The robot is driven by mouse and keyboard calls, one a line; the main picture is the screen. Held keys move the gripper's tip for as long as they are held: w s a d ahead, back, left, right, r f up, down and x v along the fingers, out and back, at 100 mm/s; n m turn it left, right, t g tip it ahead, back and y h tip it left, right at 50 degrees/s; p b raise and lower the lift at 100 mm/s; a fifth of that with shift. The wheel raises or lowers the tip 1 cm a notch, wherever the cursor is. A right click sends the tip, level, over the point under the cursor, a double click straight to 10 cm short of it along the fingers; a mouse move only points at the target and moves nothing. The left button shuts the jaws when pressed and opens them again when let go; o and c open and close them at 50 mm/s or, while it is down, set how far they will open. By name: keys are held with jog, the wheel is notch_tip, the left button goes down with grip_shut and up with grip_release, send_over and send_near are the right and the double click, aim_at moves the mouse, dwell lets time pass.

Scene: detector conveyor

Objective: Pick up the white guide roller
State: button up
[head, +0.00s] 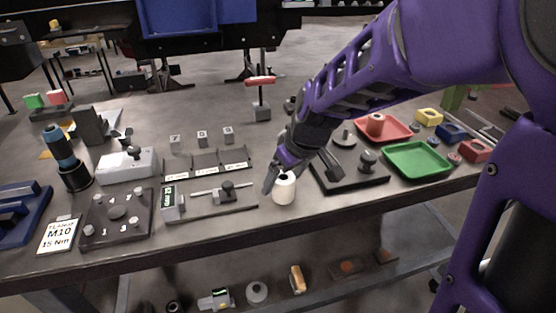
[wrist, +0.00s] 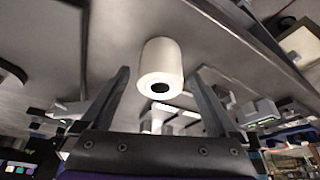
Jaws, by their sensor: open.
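The white guide roller (head: 284,190) stands upright on the grey table near its front edge, at the middle of the head view. In the wrist view the roller (wrist: 161,68) is a white cylinder with a dark hole in the end facing the camera. My gripper (head: 277,182) is at the roller, its fingers close to the roller's upper part in the head view. In the wrist view my gripper (wrist: 160,75) is open, with one finger on each side of the roller and visible gaps between. Whether a finger touches it cannot be told from the head view.
A dark base plate with knobs (head: 350,178) lies right of the roller, with a green tray (head: 418,161) and red tray (head: 392,124) beyond. A gauge fixture (head: 213,202) lies to the left. The table's front edge (head: 290,219) is close.

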jog(key=shift+w+a+f, duration=0.1)
jog(key=shift+f, duration=0.15)
grip_shut()
dwell(0.3)
jog(key=shift+r, duration=0.1)
